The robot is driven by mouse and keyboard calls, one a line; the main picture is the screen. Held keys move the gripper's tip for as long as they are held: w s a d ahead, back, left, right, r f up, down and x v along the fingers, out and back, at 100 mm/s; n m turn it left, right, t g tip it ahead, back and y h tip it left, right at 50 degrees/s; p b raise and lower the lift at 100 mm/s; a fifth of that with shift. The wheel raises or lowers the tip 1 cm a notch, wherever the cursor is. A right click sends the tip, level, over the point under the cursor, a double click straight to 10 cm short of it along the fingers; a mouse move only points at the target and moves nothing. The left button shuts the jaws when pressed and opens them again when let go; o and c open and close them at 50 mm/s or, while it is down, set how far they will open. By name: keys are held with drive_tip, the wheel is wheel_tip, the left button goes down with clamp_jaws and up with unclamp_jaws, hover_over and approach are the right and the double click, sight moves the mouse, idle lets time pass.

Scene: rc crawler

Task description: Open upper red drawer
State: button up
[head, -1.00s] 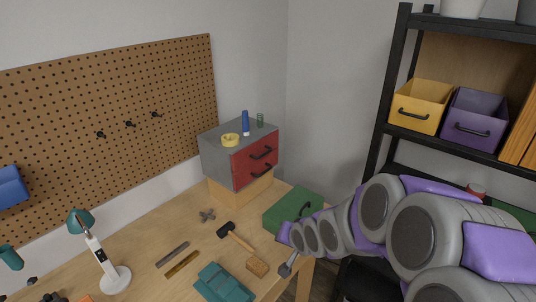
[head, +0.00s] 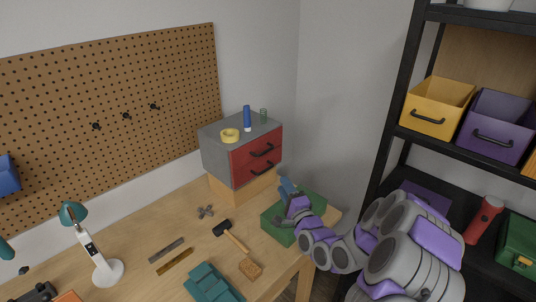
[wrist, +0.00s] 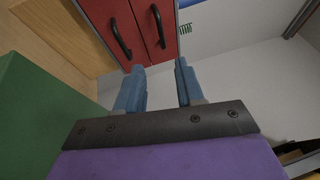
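The grey cabinet (head: 217,155) stands on a wooden block at the back corner of the desk. Its upper red drawer (head: 245,155) and lower red drawer (head: 245,174) are both shut, each with a black bar handle. The upper handle (head: 262,150) is clear of my gripper. In the wrist view the red fronts (wrist: 145,20) and two black handles (wrist: 160,26) lie beyond the fingers. My gripper (wrist: 158,85) is open and empty, its blue fingers apart. In the head view it (head: 285,186) is below and right of the drawers, above the green box.
A green box (head: 275,226) sits on the desk beside the cabinet, close under my arm. A tape roll (head: 230,135), a blue marker (head: 247,119) and a small green item (head: 263,115) stand on the cabinet. A mallet (head: 235,240) lies in front. A black shelf rack (head: 393,130) stands at right.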

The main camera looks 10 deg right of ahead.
drive_tip(key=d+b+x, duration=0.1)
drive_tip(key=b+x, duration=0.1)
drive_tip(key=x, duration=1.4)
drive_tip(key=shift+w, duration=0.45)
drive_tip(key=shift+a+r, duration=0.1)
drive_tip(key=shift+a, duration=0.45)
drive_tip(key=shift+d, duration=0.25)
clamp_jaws()
